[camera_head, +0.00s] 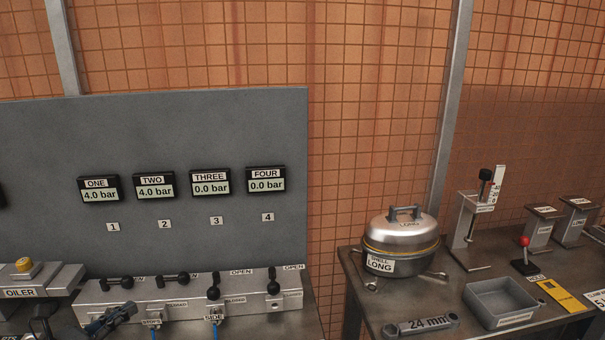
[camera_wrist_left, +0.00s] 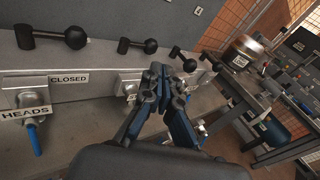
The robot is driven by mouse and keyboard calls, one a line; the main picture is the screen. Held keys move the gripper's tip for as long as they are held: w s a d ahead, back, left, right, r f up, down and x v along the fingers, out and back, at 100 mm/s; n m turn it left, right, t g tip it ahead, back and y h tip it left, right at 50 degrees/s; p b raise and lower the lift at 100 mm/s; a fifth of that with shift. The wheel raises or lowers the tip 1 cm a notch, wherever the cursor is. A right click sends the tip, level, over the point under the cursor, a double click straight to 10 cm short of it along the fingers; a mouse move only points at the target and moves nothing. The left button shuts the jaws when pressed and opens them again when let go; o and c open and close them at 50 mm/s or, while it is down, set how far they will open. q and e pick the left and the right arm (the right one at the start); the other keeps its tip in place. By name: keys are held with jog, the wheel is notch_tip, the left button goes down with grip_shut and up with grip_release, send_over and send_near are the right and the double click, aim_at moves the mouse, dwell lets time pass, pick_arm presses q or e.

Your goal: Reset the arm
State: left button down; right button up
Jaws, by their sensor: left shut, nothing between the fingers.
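My left gripper (camera_head: 122,310) shows at the lower left of the head view, in front of the grey valve block (camera_head: 140,300). In the left wrist view the gripper (camera_wrist_left: 158,72) has its fingertips together with nothing between them. Black valve levers (camera_head: 173,279) stand along the block; the two left ones lie sideways and the two right ones point up or down. The levers also show above the gripper in the left wrist view (camera_wrist_left: 137,45). I cannot tell from these frames whether the gripper touches the block. My right gripper is in neither view.
A grey panel (camera_head: 200,130) behind the block carries displays; ONE and TWO read 4.0 bar, THREE and FOUR 0.0 bar. A second table at right holds a LONG shell (camera_head: 400,243), a grey tray (camera_head: 500,301), a 24 mm wrench (camera_head: 421,325) and a red-knobbed lever (camera_head: 524,256).

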pick_arm(q)
jog(key=s+d+f+n+g+y, duration=0.25)
jog(key=s+f+n+y, duration=0.3)
jog(key=n, duration=0.95)
jog(key=s+d+f+n+g+y, duration=0.2)
jog(key=s+d+f+n+y, duration=0.3)
jog(key=n, duration=1)
jog(key=s+d+f+n+g+h, duration=0.2)
jog(key=s+d+f+n+g, duration=0.15)
jog(key=s+d, duration=0.4)
jog(key=s+d+f+n+g+h, duration=0.35)
jog(key=s+d, duration=0.25)
jog(key=s, duration=0.3)
notch_tip(320, 180, down, 26)
jog(key=s+f+g+y, duration=0.1)
jog(key=g, duration=0.1)
jog(key=s+a+f+g, duration=0.1)
jog(key=s+a+f, duration=0.2)
jog(key=s+f, duration=1.1)
jog(key=s, duration=0.2)
jog(key=shift+s+a+f+m, duration=0.15)
jog(key=shift+s+f+m, duration=0.2)
jog(key=shift+s+m, duration=0.05)
